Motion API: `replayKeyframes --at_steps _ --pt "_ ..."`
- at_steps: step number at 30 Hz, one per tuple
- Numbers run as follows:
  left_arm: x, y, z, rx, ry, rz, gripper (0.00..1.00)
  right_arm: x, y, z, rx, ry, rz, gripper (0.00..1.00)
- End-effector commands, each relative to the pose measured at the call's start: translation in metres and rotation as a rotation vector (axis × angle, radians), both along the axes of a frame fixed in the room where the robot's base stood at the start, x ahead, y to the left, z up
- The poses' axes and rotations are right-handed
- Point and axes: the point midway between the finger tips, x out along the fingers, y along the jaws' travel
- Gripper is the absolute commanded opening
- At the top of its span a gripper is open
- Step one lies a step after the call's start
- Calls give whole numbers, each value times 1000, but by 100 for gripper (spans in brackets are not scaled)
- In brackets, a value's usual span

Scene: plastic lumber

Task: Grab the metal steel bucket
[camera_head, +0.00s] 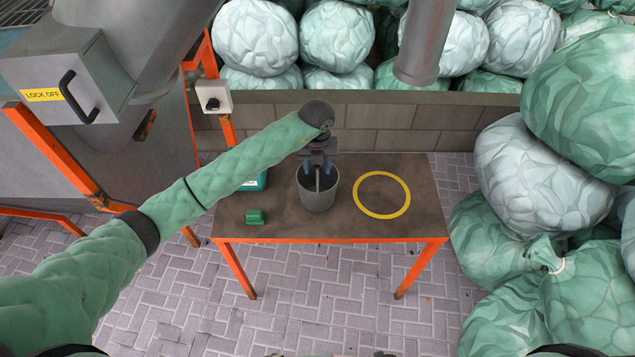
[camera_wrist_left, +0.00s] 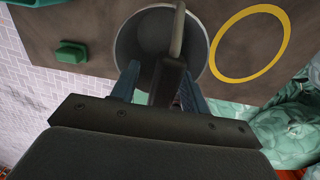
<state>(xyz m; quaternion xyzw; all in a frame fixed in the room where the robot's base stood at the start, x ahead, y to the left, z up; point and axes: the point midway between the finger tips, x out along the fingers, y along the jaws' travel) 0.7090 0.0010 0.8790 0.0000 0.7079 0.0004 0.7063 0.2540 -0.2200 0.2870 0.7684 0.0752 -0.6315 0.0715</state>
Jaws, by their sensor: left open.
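The grey metal bucket (camera_head: 317,203) stands upright on the brown table, left of the yellow ring. My left gripper (camera_head: 318,170) points down over the bucket's mouth. In the left wrist view the bucket (camera_wrist_left: 140,45) is seen from above, with its raised handle (camera_wrist_left: 178,38) crossing the opening. The two blue fingers of the left gripper (camera_wrist_left: 159,85) are open, one on each side of the handle, apart from each other. Whether a finger touches the handle or bucket cannot be told. My right gripper is in neither view.
The table (camera_head: 420,175) has orange legs. A yellow ring (camera_head: 408,198) lies right of the bucket, a small green block (camera_head: 255,217) to its left. A teal item (camera_head: 255,183) sits partly behind my arm. Large bags (camera_head: 540,170) are piled at the right.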

Motion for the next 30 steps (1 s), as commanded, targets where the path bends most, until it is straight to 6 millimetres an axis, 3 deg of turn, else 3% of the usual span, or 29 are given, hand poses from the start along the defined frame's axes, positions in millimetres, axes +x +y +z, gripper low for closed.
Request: replayKeyframes --at_steps 8,15,16,30 --pt "0 0 -2 0 0 0 45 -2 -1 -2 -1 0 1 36" --pt "0 0 -2 0 0 0 2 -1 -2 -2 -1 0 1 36" --pt "0 0 -2 0 0 0 0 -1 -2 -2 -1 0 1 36" --pt "1 -1 2 -2 -2 -1 0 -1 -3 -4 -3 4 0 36"
